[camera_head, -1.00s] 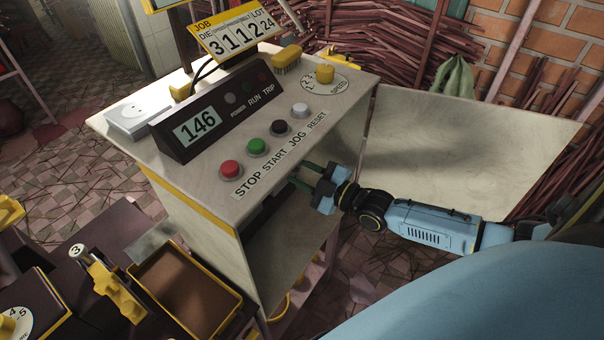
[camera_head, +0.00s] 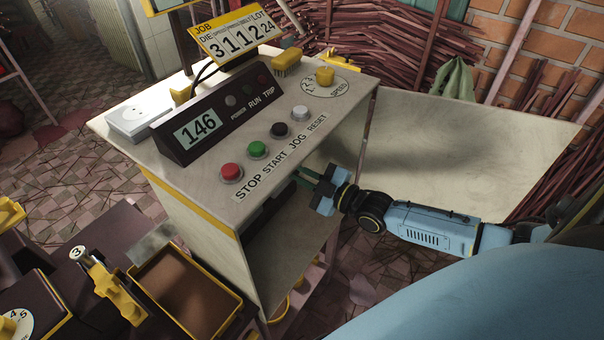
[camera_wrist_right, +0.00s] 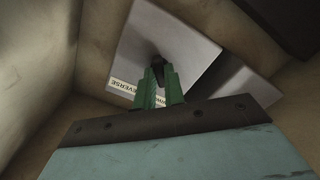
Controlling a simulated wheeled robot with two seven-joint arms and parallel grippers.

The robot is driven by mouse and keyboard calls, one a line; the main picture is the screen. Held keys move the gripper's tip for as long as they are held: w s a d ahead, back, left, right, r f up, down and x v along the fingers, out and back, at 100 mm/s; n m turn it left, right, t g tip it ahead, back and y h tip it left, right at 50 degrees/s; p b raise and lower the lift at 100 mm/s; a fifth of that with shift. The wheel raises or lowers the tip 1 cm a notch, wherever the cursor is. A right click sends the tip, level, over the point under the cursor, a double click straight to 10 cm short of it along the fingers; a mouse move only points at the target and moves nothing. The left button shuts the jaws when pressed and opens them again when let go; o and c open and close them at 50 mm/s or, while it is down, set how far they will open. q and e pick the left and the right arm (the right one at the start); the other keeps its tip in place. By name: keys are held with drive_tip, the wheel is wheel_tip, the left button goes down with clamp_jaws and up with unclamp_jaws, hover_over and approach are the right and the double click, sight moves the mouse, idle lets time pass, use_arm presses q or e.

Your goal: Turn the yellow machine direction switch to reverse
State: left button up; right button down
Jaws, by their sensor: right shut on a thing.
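The yellow-trimmed machine (camera_head: 283,173) stands in the middle of the head view. My right gripper (camera_head: 310,180) reaches into the opening under its top panel. In the right wrist view its green fingers (camera_wrist_right: 160,86) are shut on a dark switch handle (camera_wrist_right: 157,61), which stands on a light plate (camera_wrist_right: 143,40). The handle is partly hidden between the fingers, and its exact angle cannot be told. A label reading REVERSE (camera_wrist_right: 125,86) sits left of the fingers; a second label on the right is mostly covered. My left gripper is out of view.
The top panel carries a red stop button (camera_head: 231,172), a green start button (camera_head: 257,149), a speed dial (camera_head: 325,77) and a display (camera_head: 199,129) reading 146. A pale board (camera_head: 470,140) is to the right. A brown tray (camera_head: 232,308) is at the lower left.

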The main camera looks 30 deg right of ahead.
drive_tip(key=m+p, duration=0.1)
drive_tip(key=m, duration=0.6)
drive_tip(key=shift+m+p, duration=0.3)
drive_tip(key=shift+p, duration=0.1)
drive_tip(key=m, duration=0.5)
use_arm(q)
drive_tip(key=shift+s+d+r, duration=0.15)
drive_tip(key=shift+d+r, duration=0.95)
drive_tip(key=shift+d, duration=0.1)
use_arm(e)
drive_tip(key=shift+m, duration=2.3)
drive_tip(key=c, duration=1.5)
unclamp_jaws()
